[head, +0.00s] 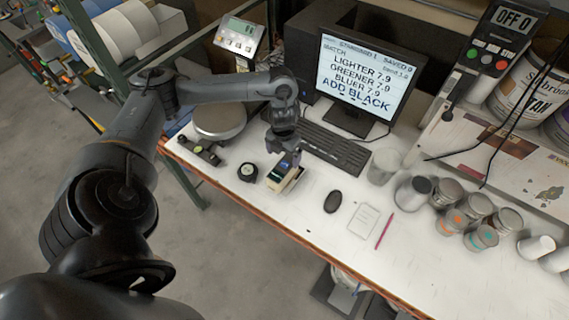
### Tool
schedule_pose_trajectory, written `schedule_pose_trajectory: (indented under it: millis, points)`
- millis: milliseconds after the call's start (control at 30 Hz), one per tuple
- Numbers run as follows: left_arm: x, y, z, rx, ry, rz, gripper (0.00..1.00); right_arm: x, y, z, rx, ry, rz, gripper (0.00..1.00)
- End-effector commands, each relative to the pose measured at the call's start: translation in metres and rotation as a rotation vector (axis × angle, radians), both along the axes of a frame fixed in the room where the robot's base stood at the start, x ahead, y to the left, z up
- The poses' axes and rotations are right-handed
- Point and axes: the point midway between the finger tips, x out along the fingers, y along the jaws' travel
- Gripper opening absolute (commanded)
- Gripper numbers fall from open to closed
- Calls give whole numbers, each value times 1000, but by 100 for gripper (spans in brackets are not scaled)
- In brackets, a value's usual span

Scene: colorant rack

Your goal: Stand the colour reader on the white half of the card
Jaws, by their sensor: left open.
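My left gripper (286,156) points down over the bench, its fingers open around or just above a small dark device with a bluish face (285,167), which looks like the colour reader. The device sits at a pale cream block (280,184); I cannot tell whether it rests in it or on it. The fingers partly hide it, and contact is unclear. I cannot clearly make out the two-half card; a dark brown rectangle (512,144) lies on the pale board at the right and may belong to it. My right gripper is not in view.
A black round object (248,172) lies left of the block. A keyboard (336,148) and monitor (364,81) stand behind. A mouse (332,202), a notepad (364,221), a red pencil (384,231) and several cans (453,221) are to the right. The front middle bench is clear.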

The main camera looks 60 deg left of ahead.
Motion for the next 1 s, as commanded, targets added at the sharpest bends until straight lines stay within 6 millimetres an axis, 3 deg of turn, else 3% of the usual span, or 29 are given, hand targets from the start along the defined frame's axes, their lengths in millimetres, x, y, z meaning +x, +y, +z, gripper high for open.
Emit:
schedule_pose_trajectory:
  millis: [67, 167, 267, 367, 433, 533, 600, 667, 800, 1000]
  points:
    - [4, -14, -5, -10, -18, -6, 96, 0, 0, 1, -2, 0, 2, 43]
    - [15, -50, -21, -39, -73, -5, 96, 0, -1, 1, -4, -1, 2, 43]
    - [28, -112, -42, -102, -170, 29, 96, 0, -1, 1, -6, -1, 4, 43]
    - [36, -200, -56, -224, -297, 155, 96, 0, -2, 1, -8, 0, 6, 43]
    - [36, -258, -52, -332, -377, 327, 96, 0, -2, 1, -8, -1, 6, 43]
    - [30, -312, -32, -475, -441, 668, 96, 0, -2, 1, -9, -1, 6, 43]
    - [20, -326, -18, -546, -443, 952, 96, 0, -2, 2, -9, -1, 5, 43]
    - [8, -325, -8, -580, -422, 1204, 96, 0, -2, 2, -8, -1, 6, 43]
    - [-31, -302, 1, -574, -320, 1752, 96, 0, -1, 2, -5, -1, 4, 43]
    - [-89, -270, -1, -462, -170, 2270, 96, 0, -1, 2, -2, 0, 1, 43]
